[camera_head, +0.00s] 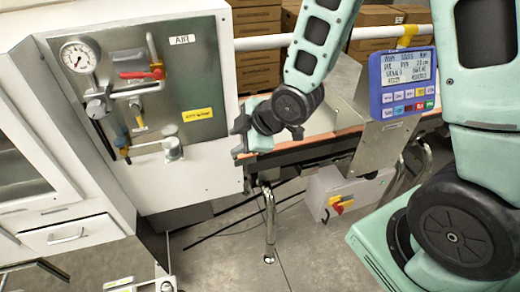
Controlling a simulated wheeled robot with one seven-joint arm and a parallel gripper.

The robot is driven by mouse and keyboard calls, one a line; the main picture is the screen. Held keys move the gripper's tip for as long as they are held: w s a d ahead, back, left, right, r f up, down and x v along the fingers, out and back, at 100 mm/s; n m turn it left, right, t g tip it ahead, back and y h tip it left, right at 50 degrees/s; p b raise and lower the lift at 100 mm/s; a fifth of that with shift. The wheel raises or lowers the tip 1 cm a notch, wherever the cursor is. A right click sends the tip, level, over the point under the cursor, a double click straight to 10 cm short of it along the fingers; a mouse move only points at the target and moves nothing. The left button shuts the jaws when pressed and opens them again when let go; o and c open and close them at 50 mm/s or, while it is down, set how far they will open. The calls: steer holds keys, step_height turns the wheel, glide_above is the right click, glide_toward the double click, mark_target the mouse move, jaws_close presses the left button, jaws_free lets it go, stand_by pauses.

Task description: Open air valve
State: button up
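The steel air panel (205,75), labelled "AIR", is on the front of a white cabinet at the upper left. A valve with a red lever handle (138,74) sits on its pipework, and the lever lies roughly level. A round pressure gauge (77,57) is to its left. A smaller yellow handle (139,118) hangs below the red one. My gripper (243,133) is to the right of the panel, near the belt's left end, apart from the red lever. Its fingers are small and partly hidden by the wrist, so I cannot tell their opening.
The belt (320,137) runs to the right behind my arm. A blue display unit (403,82) stands beside it. A grey box with a red and yellow switch (340,204) is below. Stacked cartons (258,62) are behind a white rail. A drawer (72,236) is at lower left.

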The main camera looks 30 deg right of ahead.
steer(key=shift+s+d+f+m+b, duration=0.15)
steer(key=shift+s+d+f+m, duration=0.1)
steer(key=shift+s, duration=0.1)
steer(key=shift+s+d+f+m+b, duration=0.1)
steer(key=shift+s+d+m+b, duration=0.05)
steer(key=shift+s+m, duration=0.15)
